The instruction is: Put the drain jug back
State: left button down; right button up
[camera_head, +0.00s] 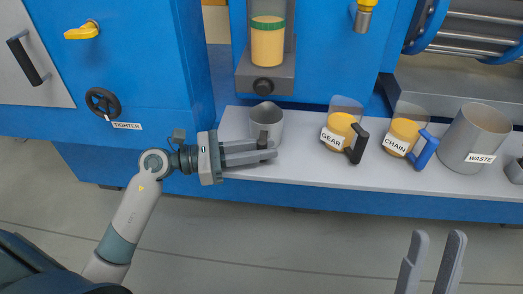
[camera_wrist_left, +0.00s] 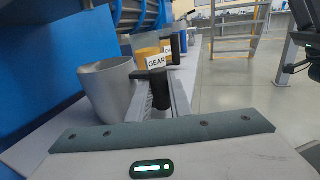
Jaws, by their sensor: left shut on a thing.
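The drain jug (camera_head: 266,119) is a plain grey metal jug with a dark handle. It is upright at the left end of the grey shelf, just below the sight glass; I cannot tell whether its base touches the shelf. My left gripper (camera_head: 273,149) reaches in from the left and is shut on the jug's handle. In the left wrist view the jug (camera_wrist_left: 106,90) is left of the fingers, with the dark handle (camera_wrist_left: 159,92) between them. My right gripper (camera_head: 438,236) is open and empty at the lower right, in front of the shelf.
On the shelf (camera_head: 310,172) stand the GEAR jug (camera_head: 339,128), the CHAIN jug (camera_head: 404,134) and the grey WASTE bin (camera_head: 473,138). The sight glass (camera_head: 267,42) with amber oil hangs above the drain jug. A handwheel (camera_head: 102,101) marked TIGHTER is at left. The floor in front is clear.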

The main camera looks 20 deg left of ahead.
pick_arm(q)
jog(key=c, duration=1.6)
grip_release()
jog(key=shift+f, duration=0.1)
jog(key=v, duration=1.2)
